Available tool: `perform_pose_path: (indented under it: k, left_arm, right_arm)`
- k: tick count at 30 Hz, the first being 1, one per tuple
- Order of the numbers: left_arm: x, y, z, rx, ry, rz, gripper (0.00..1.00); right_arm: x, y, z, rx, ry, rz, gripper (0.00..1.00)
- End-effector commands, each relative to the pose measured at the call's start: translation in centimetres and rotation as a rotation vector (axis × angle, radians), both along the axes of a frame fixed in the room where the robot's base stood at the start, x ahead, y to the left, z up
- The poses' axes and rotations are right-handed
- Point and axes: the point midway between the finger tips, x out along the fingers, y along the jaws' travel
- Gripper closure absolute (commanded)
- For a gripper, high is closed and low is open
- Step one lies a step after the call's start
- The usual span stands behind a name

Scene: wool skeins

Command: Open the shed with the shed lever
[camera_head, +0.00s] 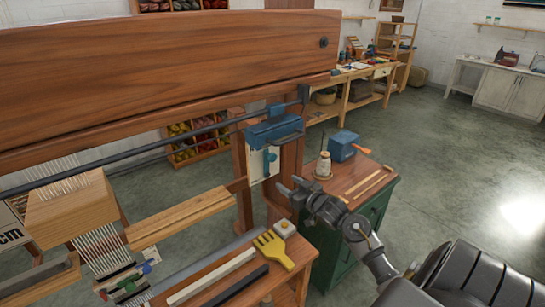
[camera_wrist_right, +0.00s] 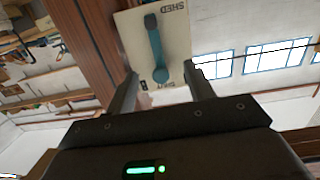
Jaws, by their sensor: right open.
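The shed lever is a teal handle (camera_head: 268,161) on a pale plate (camera_head: 256,167) fixed to the loom's wooden post (camera_head: 244,208). In the right wrist view the lever (camera_wrist_right: 156,52) runs nearly along the picture's height. Its plate (camera_wrist_right: 178,45) reads "SHED". My right gripper (camera_head: 288,187) is open and empty, below and to the right of the lever in the head view. In the wrist view its two fingers (camera_wrist_right: 160,88) stand either side of the lever's lower end, which looks to be ahead of them, apart from them. My left gripper is out of view.
A large wooden beam (camera_head: 160,75) crosses above. A green cabinet (camera_head: 378,215) carries a yarn cone (camera_head: 323,165) and a blue box (camera_head: 342,146). Open floor lies to the right.

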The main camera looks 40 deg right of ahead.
Motion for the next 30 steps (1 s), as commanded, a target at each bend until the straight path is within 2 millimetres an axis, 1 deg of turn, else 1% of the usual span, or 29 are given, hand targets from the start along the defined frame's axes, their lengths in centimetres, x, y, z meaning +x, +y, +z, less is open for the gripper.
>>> perform_pose_path:
  k: [1,3,6,11,14,24,27,30]
  left_arm:
    - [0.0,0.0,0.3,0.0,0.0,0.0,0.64]
    - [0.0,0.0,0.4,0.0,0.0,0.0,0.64]
    - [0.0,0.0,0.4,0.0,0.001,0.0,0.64]
    - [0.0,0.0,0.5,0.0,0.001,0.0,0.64]
    - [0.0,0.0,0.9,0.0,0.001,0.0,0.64]
    - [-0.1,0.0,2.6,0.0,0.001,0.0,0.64]
    - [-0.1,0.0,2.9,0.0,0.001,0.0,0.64]
    - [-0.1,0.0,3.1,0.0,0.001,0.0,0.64]
  right_arm:
    - [0.4,-0.6,2.0,0.002,-0.04,0.007,0.47]
    - [0.6,-1.2,3.7,0.007,-0.079,0.015,0.47]
    - [0.7,-1.4,4.7,0.01,-0.103,0.023,0.47]
    - [1.1,-1.5,4.8,0.012,-0.104,0.023,0.47]
    - [2.2,-1.6,4.9,0.014,-0.105,0.022,0.47]
    - [8.5,-1.6,5.0,0.014,-0.103,0.021,0.47]
    - [9.8,-1.7,4.9,0.013,-0.103,0.022,0.47]
    - [10.8,-1.7,4.8,0.012,-0.103,0.021,0.47]
